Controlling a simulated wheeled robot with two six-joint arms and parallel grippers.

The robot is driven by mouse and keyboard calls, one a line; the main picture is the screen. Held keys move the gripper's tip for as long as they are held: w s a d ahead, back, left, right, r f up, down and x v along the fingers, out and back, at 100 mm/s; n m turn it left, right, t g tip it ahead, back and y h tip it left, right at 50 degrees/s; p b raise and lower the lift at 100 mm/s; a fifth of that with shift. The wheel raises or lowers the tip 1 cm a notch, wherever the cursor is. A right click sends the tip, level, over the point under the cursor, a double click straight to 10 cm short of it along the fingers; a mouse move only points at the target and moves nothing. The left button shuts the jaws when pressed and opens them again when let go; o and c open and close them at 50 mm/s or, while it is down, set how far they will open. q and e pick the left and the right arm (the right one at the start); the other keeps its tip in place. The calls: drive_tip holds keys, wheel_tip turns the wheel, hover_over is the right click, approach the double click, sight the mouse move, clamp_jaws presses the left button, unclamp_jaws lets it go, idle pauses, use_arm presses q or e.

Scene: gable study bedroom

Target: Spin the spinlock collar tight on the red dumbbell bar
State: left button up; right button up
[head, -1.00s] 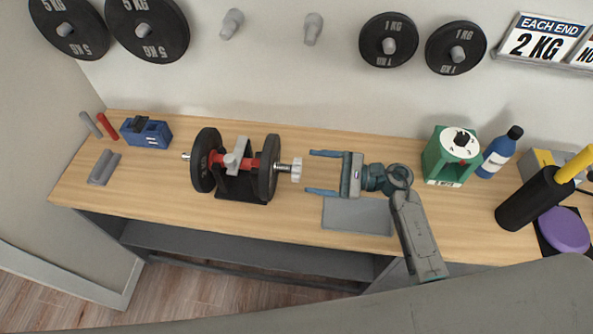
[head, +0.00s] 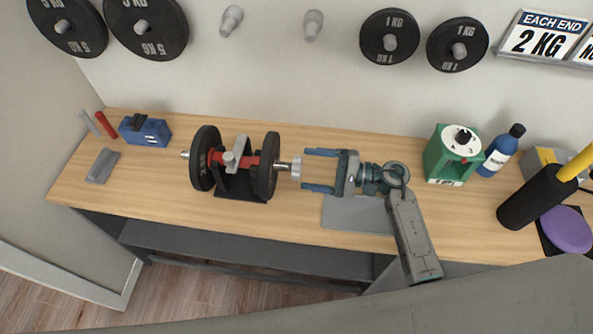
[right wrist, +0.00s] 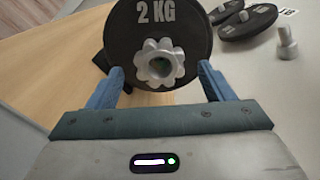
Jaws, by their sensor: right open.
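The red dumbbell bar (head: 222,159) lies in a black cradle (head: 240,188) under a grey clamp (head: 237,155), with a black plate on each side. The right plate (head: 266,165) reads 2 KG in the right wrist view (right wrist: 157,13). The silver star-shaped spinlock collar (head: 296,168) is at the right end of the bar, apart from the plate, with bare threaded bar between. In the right wrist view the collar (right wrist: 160,63) is centred ahead between the fingers. My right gripper (head: 305,171) is open, its fingertips at either side of the collar. My left gripper is not in view.
A grey mat (head: 350,215) lies under my right gripper. A green box with a dial (head: 453,155), a blue bottle (head: 500,150) and a black cylinder (head: 535,197) stand right. A blue box (head: 145,130) is far left. The bench front is mostly clear.

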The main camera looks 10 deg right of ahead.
drive_tip(key=shift+b+x, duration=0.75)
drive_tip(key=shift+x, duration=0.4)
